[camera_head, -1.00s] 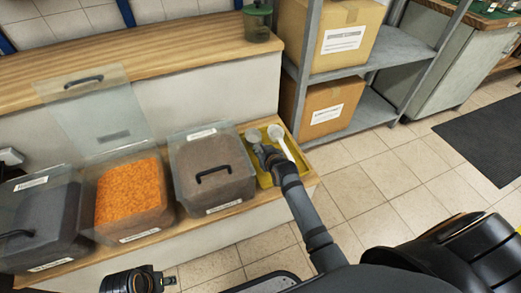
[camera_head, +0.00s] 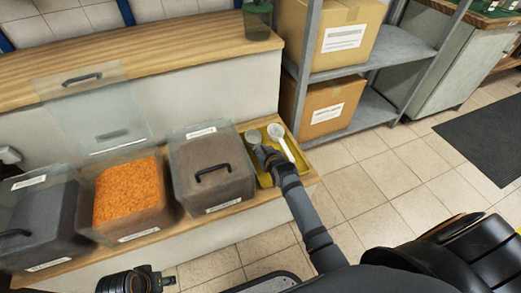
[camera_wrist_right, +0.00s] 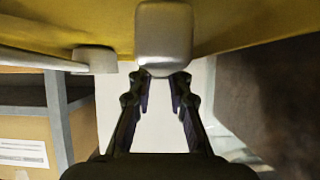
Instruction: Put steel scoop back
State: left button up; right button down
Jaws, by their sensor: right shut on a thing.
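The steel scoop (camera_head: 252,137) lies at the yellow tray (camera_head: 264,181), its round grey bowl towards the back left. My right gripper (camera_head: 266,155) is over the tray, shut on the scoop's handle. In the right wrist view the grey handle end (camera_wrist_right: 163,35) is at the fingertips (camera_wrist_right: 160,80), close against the yellow tray (camera_wrist_right: 95,20). Whether the scoop rests fully on the tray is hidden. A white scoop (camera_head: 278,132) lies in the tray to the right of the steel one.
Left of the tray stand a closed bin of brown contents (camera_head: 205,160), an open bin of orange contents (camera_head: 128,195) with its lid raised, and a dark bin (camera_head: 40,215). A metal shelf (camera_head: 375,65) with cardboard boxes (camera_head: 325,107) is at the right. The tiled floor in front is clear.

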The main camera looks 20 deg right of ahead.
jog(key=shift+s+f+b, duration=0.35)
jog(key=shift+f, duration=0.4)
jog(key=c, duration=1.2)
grip_release()
jog(key=shift+o, duration=0.2)
jog(key=shift+a, duration=0.1)
jog(key=shift+s, duration=0.2)
jog(key=w+r+v, duration=0.1)
jog(key=v, duration=1.1)
jog(key=shift+r, duration=0.3)
